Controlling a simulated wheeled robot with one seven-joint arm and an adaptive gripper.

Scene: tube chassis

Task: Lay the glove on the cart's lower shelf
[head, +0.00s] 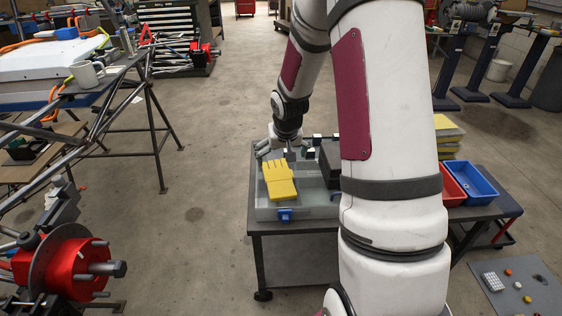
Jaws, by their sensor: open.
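The yellow glove (279,182) lies on a translucent grey bin (262,213) with a blue latch, on top of the cart (258,228). My gripper (284,152) is open just beyond the glove's finger end, close above the bin. It looks empty; whether it touches the glove I cannot tell. Below the cart's top a grey surface (302,262) shows between the legs and looks like the lower shelf. My arm hides the middle of the cart and much of this lower level.
A red bin (452,184) and a blue bin (470,181) stand at the cart's right, with stacked yellow items (446,135) behind. A tube frame (115,85) with a red hub (62,262) fills the left. The floor between is clear.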

